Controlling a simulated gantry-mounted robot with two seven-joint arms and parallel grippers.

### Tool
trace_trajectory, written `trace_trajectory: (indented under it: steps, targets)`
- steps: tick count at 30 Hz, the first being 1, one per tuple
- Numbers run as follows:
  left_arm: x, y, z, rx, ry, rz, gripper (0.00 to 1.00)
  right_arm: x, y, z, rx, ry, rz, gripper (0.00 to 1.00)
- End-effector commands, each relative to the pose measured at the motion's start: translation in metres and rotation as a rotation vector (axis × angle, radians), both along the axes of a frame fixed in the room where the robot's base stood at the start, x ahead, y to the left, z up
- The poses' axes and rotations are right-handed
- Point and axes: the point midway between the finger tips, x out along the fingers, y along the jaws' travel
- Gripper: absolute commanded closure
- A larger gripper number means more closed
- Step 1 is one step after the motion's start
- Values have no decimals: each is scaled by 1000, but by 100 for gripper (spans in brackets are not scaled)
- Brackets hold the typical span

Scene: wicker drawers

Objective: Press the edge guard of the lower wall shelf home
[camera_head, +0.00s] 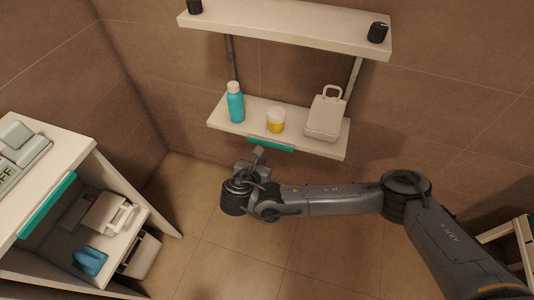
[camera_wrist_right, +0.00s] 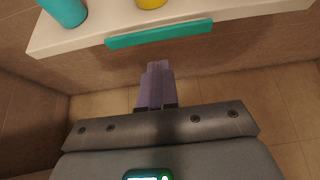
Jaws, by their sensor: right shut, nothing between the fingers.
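The lower wall shelf (camera_head: 223,125) is a white board on the brown tiled wall. Its teal edge guard (camera_head: 271,144) lies along the middle of the front edge. It also shows in the right wrist view (camera_wrist_right: 160,34), roughly parallel to the edge. I cannot tell whether a gap is left behind it. My right gripper (camera_head: 259,153) is shut and empty, just in front of and below the guard. In the right wrist view its closed fingertips (camera_wrist_right: 158,66) point toward the guard, apart from it in the picture. My left gripper is not in view.
On the lower shelf stand a blue bottle (camera_head: 235,104), a yellow-and-white jar (camera_head: 276,121) and a pale case (camera_head: 325,116). An upper shelf (camera_head: 285,28) hangs above. A white cabinet (camera_head: 70,150) with an open compartment stands left. The floor below is clear.

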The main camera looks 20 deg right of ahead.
Motion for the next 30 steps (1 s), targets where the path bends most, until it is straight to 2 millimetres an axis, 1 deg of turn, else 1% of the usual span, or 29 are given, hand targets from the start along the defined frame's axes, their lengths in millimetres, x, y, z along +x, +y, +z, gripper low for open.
trace_trajectory:
  steps: [1,3,6,12,18,26,28,30]
  targets:
    - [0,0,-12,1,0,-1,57,6,-6,-11,1,0,-3,100]
    - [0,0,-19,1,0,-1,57,14,-12,-16,0,0,-2,100]
    - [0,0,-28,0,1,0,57,25,-21,-15,2,0,-2,100]
    - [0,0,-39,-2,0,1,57,39,-32,-13,2,1,0,100]
    - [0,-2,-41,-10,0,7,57,43,-35,-10,2,3,1,100]
    - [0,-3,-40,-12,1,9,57,44,-35,-10,2,3,1,100]
    - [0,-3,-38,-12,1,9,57,45,-34,-9,1,1,4,100]
    - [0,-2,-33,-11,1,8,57,50,-29,-6,0,0,14,100]
